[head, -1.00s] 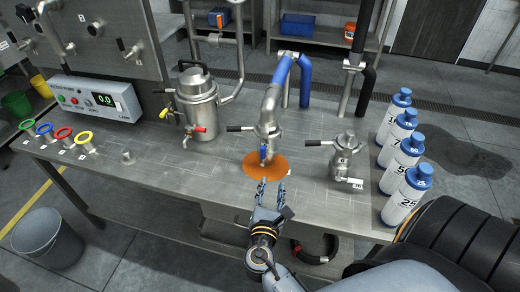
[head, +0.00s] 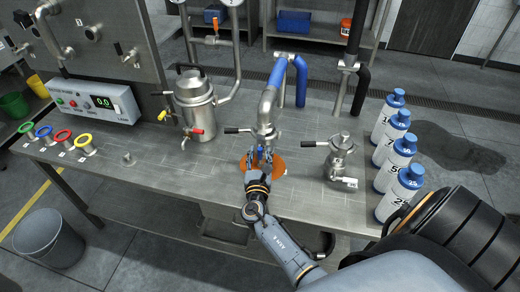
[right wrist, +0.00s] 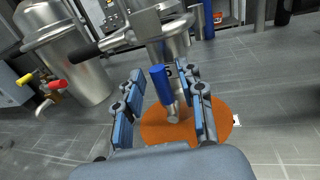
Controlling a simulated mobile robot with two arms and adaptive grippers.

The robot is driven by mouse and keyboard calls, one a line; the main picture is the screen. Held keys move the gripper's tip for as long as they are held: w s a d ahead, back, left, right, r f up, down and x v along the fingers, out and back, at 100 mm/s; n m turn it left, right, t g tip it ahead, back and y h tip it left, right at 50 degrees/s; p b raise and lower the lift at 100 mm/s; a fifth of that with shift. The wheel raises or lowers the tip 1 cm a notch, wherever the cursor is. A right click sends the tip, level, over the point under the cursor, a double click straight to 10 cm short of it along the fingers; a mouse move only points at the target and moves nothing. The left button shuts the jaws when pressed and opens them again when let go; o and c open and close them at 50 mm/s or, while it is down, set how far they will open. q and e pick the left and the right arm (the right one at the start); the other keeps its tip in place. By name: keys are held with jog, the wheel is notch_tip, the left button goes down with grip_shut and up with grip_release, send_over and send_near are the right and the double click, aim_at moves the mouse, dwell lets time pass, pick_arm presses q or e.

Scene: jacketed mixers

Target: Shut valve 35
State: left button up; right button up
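A small valve with a blue handle (head: 268,143) hangs under the steel pipe fitting (head: 267,112) above an orange disc (head: 281,166) on the bench. I cannot read a number 35 on it. My right gripper (head: 262,160) is at this valve, its fingers partly covering it. In the right wrist view, the open gripper (right wrist: 162,108) has a finger on each side of the blue handle (right wrist: 160,84), which stands nearly upright between them. I see gaps on both sides. The orange disc (right wrist: 222,117) lies below. My left gripper is not in view.
A black lever (head: 238,130) sticks out left above the valve. A steel vessel (head: 195,104) with red and yellow taps stands left; a steel fitting (head: 341,158) and blue-capped bottles (head: 398,160) stand right.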

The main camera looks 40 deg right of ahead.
jog(key=shift+w+d, duration=0.35)
jog(key=shift+w, duration=0.1)
grip_shut()
jog(key=shift+f, duration=0.15)
